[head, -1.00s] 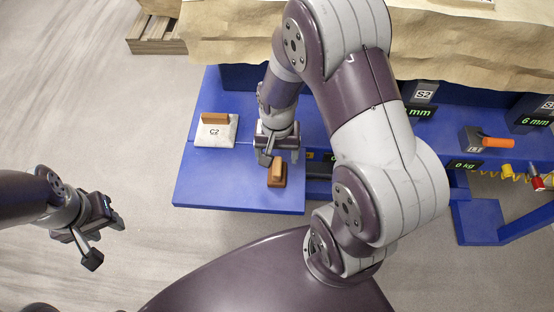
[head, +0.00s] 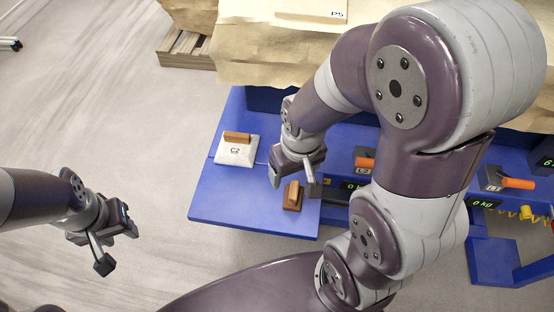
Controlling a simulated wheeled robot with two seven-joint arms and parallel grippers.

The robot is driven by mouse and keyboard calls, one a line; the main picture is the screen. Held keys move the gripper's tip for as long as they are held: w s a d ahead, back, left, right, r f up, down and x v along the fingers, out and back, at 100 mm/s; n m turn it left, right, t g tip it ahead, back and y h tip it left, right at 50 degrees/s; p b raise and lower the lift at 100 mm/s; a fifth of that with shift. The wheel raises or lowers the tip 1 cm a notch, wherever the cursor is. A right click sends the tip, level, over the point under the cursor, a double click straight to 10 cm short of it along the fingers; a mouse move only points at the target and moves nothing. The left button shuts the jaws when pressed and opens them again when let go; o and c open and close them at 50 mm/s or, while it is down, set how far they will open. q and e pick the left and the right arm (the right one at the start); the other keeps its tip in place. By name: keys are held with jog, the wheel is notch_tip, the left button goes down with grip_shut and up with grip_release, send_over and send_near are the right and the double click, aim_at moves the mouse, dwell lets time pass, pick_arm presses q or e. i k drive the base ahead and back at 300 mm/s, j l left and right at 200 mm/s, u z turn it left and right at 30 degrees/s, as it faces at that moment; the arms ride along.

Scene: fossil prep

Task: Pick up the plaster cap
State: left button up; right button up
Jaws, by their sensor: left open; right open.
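A white slab marked C2 (head: 236,153) with a brown bar handle (head: 237,137) lies on the left part of the blue bench; it looks like the plaster cap. My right gripper (head: 291,178) is open and empty, to the right of the slab and apart from it. It hangs just behind a small brown block with a raised grip (head: 293,196); whether it touches that block I cannot tell. My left gripper (head: 118,248) is open and empty over the floor, left of the bench.
The blue bench (head: 235,210) has bare room in front of the slab. Orange-handled items (head: 517,183) and "0 kg" displays (head: 484,203) stand to the right. A paper-covered table (head: 270,60) lies behind, with a pallet (head: 187,52) at its left. My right arm hides much of the middle.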

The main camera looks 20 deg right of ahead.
aim_at(234, 149)
jog(key=z, duration=2.65)
jog(key=u, duration=2.25)
jog(key=i+z, duration=0.2)
jog(key=z, duration=0.15)
jog(key=i+j+z, duration=0.1)
jog(key=z, duration=0.3)
jog(key=i+j+z, duration=0.2)
jog(key=z, duration=0.15)
jog(key=i, duration=0.1)
